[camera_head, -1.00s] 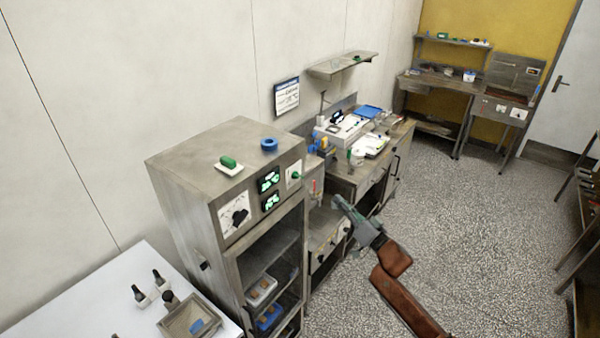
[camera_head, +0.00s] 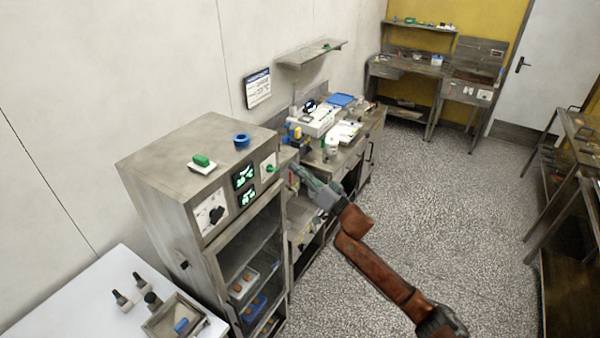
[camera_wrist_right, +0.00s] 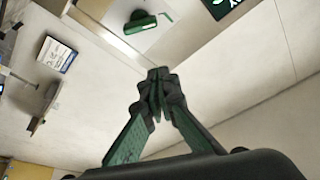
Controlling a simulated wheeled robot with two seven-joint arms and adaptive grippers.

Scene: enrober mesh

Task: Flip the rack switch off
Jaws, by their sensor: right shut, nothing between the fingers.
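The rack cabinet (camera_head: 150,190) is a grey metal unit at the left of the head view. A green switch lever (camera_head: 271,169) sits on a white plate at the right end of its front panel. The switch also shows green near the top of the right wrist view (camera_wrist_right: 140,24). My right gripper (camera_head: 295,168) is shut and empty, just right of the switch in the head view. In the wrist view its closed fingertips (camera_wrist_right: 157,78) appear apart from the switch. My left gripper is not in view.
Two lit green displays (camera_head: 244,178) and a black knob (camera_head: 216,214) share the panel. A green block (camera_head: 201,160) and a blue ring (camera_head: 242,141) rest on top. A cluttered bench (camera_head: 350,155) stands beyond the rack.

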